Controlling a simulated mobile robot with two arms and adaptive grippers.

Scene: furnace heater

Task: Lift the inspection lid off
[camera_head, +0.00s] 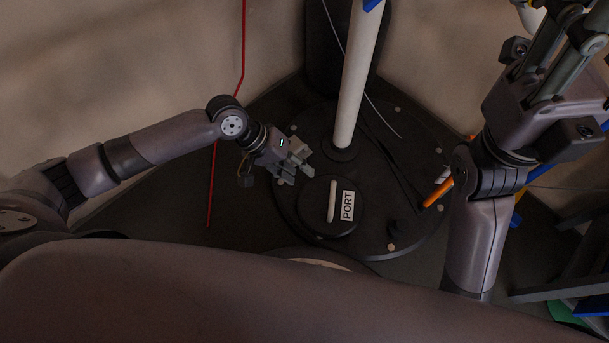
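The inspection lid (346,222) is a round dark disc on the large round black top. It has a pale bar handle (331,201) and a white label reading "PORT" (347,205). My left gripper (304,161) is just above and left of the lid in the picture, with its fingers apart and nothing seen between them. It looks apart from the handle. My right gripper (570,40) is raised at the upper right, close to the camera and far from the lid. Its fingertips are cut off or unclear at the frame edge.
A white pole (355,80) rises from the black round top (400,165) behind the lid. A thin red line (242,45) runs down at the left. An orange rod (438,192) lies near my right arm. Dark framework (560,275) stands at the lower right.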

